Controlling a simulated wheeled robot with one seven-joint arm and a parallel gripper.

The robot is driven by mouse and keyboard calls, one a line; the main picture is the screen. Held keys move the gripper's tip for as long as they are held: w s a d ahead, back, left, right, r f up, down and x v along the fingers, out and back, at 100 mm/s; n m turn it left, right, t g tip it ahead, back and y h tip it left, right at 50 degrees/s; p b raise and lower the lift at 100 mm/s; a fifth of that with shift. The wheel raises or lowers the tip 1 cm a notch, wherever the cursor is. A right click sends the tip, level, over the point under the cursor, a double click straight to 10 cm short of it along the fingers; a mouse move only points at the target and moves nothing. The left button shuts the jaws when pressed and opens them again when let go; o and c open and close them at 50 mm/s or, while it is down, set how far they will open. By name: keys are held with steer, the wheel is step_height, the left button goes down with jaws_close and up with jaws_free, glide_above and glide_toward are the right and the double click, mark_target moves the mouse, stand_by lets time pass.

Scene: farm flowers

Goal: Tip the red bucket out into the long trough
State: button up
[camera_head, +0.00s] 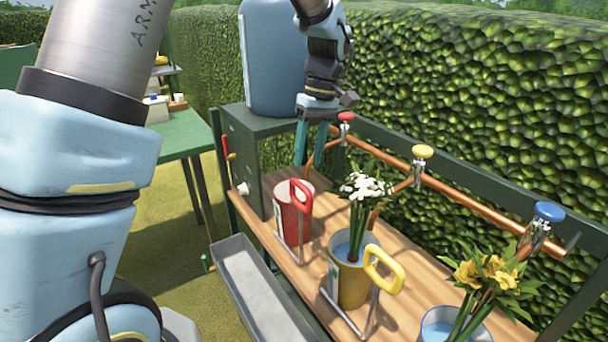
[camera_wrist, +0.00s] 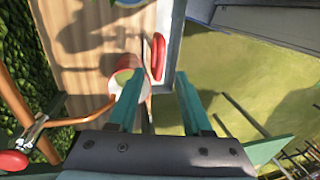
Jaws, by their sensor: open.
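The red bucket (camera_head: 294,218) stands upright on the wooden bench, with a red loop handle (camera_head: 303,193) on its near right side. I cannot tell what is inside it. In the wrist view the bucket (camera_wrist: 114,84) lies just beyond the left finger, and its handle (camera_wrist: 157,57) shows ahead between the fingers. My gripper (camera_head: 308,160) points down, open and empty, above and behind the bucket; its fingers (camera_wrist: 160,75) appear apart from it. The long grey trough (camera_head: 256,290) runs along the bench's front edge, below and left of the bucket, and its bottom looks bare.
A yellow bucket (camera_head: 351,276) with white flowers and a blue bucket (camera_head: 447,328) with yellow flowers stand to the right. Taps (camera_head: 421,153) on a copper pipe (camera_head: 470,208) run behind. A blue tank (camera_head: 270,65) stands on a green box (camera_head: 255,145) at the back.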

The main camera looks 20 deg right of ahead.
glide_above(304, 209)
steer(key=w, duration=0.2)
steer(key=f, duration=0.6)
steer(key=shift+d+p, duration=0.4)
jaws_close()
stand_by(0.6)
